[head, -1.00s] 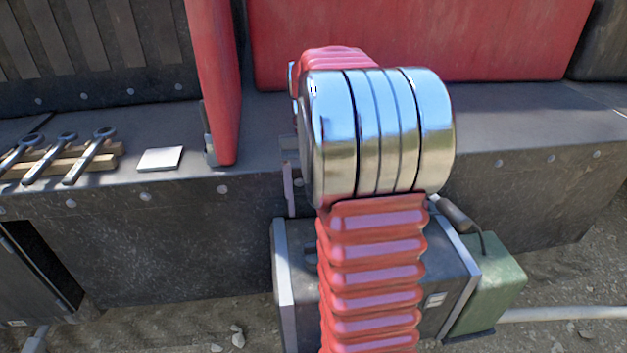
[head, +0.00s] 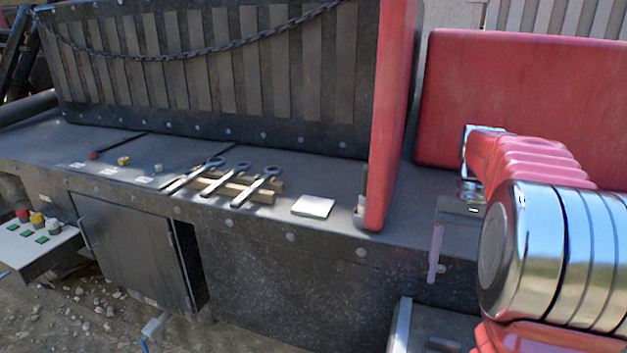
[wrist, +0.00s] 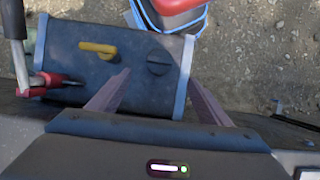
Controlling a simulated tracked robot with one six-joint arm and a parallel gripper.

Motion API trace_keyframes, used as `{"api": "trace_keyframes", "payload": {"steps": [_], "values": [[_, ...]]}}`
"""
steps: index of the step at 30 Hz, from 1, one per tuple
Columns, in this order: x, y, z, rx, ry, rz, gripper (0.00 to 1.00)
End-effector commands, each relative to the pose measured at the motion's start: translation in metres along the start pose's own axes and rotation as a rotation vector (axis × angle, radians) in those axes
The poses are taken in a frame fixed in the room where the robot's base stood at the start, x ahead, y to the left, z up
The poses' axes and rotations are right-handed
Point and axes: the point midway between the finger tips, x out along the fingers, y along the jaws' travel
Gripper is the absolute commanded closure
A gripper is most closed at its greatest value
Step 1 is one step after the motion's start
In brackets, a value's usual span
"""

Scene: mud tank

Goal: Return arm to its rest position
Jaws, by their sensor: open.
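My arm, with red ribbed sleeves and a polished metal joint, stands at the right of the head view and is partly cut off by the frame. My gripper (head: 437,250) hangs fingers-down in front of the bench edge, just right of the red upright panel. In the wrist view my gripper (wrist: 159,77) shows two fingers spread apart with nothing between them. Below them is a dark box (wrist: 85,75) with pale metal edges, a yellow handle and a dark knob. I cannot tell the height of the fingers above it.
The dark bench (head: 265,226) carries several wrenches (head: 222,178) on wooden strips and a white square plate (head: 313,206). The red upright panel (head: 388,120) stands close beside my gripper. A control panel (head: 40,240) with coloured buttons is at far left. Gravelly ground lies in front.

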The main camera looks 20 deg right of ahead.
Motion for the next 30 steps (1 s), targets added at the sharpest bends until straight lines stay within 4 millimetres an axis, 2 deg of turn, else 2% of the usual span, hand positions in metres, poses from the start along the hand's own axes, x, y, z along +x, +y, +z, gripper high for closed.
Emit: {"api": "trace_keyframes", "payload": {"steps": [7, 14, 23, 30], "values": [[0.003, 0.000, -0.015, 0.003, 0.056, 0.001, 0.28], [0.033, -0.001, -0.028, 0.004, 0.125, 0.001, 0.28], [0.053, -0.029, -0.010, -0.049, 0.268, 0.017, 0.28], [0.064, -0.061, 0.019, -0.126, 0.401, 0.029, 0.28]]}}
